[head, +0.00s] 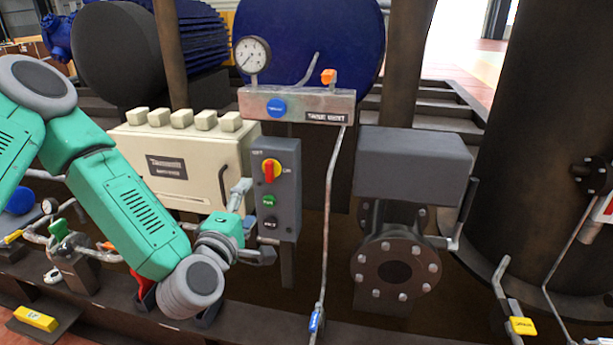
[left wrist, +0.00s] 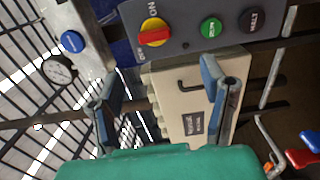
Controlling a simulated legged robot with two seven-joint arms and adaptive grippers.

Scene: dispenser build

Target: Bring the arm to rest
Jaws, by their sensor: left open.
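My left arm comes in from the left in the head view, bent down and then up to my left gripper (head: 256,222). The gripper is open and empty beside the grey control box (head: 275,165), at its lower left front. In the left wrist view the two fingers of the gripper (left wrist: 160,95) stand wide apart with nothing between them. The control box carries a red and yellow rotary switch (head: 271,171), a green button (head: 269,200) and a black button (head: 268,223). The switch also shows in the left wrist view (left wrist: 155,32). I cannot tell whether a finger touches the box.
A cream cabinet (head: 190,165) with a black handle stands behind the gripper. A gauge (head: 252,55) and a metal manifold (head: 296,105) are above the control box. A thin pipe with a blue valve handle (head: 315,321) runs down right of it. A flanged grey unit (head: 415,165) stands further right.

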